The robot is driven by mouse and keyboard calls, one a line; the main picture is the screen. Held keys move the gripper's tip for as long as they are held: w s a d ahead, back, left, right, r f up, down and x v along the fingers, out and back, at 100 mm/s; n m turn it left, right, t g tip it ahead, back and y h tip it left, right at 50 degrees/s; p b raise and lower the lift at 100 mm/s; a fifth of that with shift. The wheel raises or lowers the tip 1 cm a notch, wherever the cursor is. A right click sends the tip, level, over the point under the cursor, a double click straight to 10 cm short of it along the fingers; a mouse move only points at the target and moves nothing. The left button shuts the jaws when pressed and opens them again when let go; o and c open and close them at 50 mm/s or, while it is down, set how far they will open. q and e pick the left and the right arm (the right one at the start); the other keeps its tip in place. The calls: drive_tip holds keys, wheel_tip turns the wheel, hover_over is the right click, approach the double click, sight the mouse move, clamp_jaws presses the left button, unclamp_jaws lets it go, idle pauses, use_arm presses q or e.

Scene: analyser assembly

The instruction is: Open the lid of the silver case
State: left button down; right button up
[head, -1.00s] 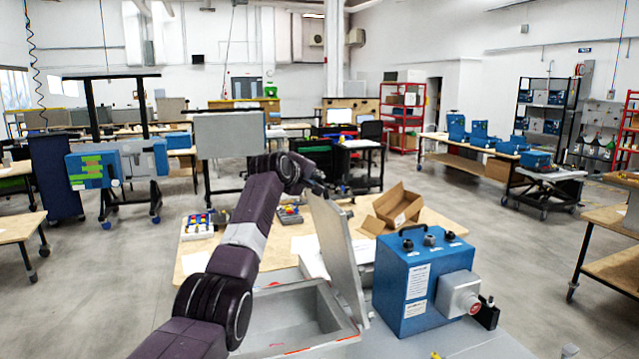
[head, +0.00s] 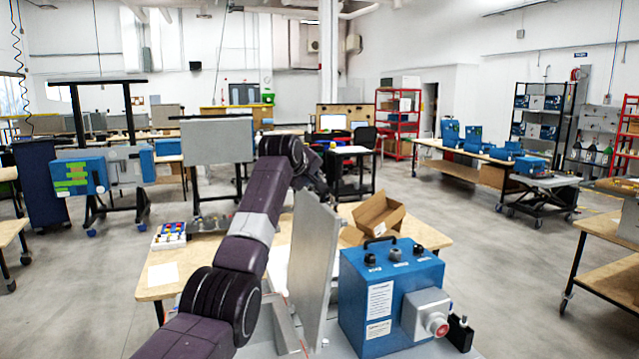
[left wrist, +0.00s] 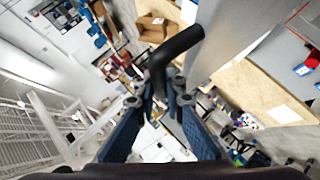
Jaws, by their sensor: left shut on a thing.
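The silver case (head: 285,328) sits on the grey surface at the bottom centre of the head view, partly hidden behind my left arm. Its lid (head: 312,255) is raised and stands about upright above the case's right side. My left gripper (head: 318,180) is at the lid's top edge, small and partly hidden behind my arm's wrist. In the left wrist view my left gripper (left wrist: 168,98) is shut on a bent black handle (left wrist: 176,54), with the grey lid (left wrist: 215,35) beside it. My right gripper is not in view.
A blue analyser box (head: 385,290) with a grey side unit stands just right of the lid, with a narrow gap. An open cardboard box (head: 378,213) and a coloured parts tray (head: 170,236) are on the wooden table (head: 425,232) behind.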

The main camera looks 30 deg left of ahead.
use_arm(q)
drive_tip(key=shift+s+a+f, duration=0.15)
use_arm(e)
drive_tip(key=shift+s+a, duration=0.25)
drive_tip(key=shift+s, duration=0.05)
use_arm(q)
drive_tip(key=c, duration=2)
unclamp_jaws()
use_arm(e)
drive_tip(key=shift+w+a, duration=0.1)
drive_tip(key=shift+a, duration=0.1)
use_arm(q)
drive_tip(key=v, duration=1.2)
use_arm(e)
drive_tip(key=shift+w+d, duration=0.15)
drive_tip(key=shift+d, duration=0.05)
